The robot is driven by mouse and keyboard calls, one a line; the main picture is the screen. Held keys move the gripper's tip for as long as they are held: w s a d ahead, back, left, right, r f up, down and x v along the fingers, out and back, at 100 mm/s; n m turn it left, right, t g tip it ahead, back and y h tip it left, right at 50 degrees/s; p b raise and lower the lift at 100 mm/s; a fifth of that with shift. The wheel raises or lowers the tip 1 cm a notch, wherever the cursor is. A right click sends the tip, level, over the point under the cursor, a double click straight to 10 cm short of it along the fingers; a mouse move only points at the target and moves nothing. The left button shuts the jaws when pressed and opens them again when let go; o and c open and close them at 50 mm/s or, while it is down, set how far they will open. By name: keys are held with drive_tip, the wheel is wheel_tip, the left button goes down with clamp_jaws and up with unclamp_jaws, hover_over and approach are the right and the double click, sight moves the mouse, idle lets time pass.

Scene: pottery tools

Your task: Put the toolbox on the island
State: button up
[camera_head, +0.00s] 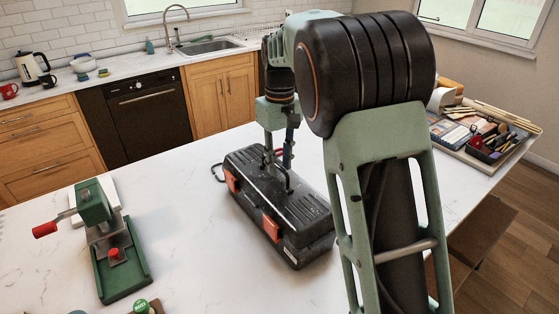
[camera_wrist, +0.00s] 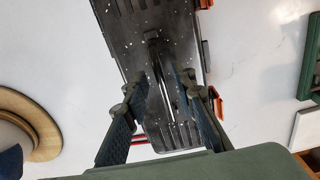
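The toolbox (camera_head: 285,222) is black with orange latches and stands upright on the white marble-patterned island top (camera_head: 185,245). It also fills the top middle of the wrist view (camera_wrist: 130,30). Its dark handle (camera_wrist: 160,70) runs along the lid. My gripper (camera_wrist: 158,85) is open, with its two fingers apart on either side of the handle. In the head view my gripper (camera_head: 278,155) is over the toolbox lid, partly hidden by the handle and my arm. I cannot tell whether a finger touches the toolbox.
A green machine with a red-handled crank (camera_head: 120,260) stands at the left on the same top. A tray of tools (camera_head: 485,140) lies at the right, behind my arm. A round wooden item (camera_wrist: 30,115) shows in the wrist view.

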wheel_tip(320, 180, up, 12)
idle(0.6)
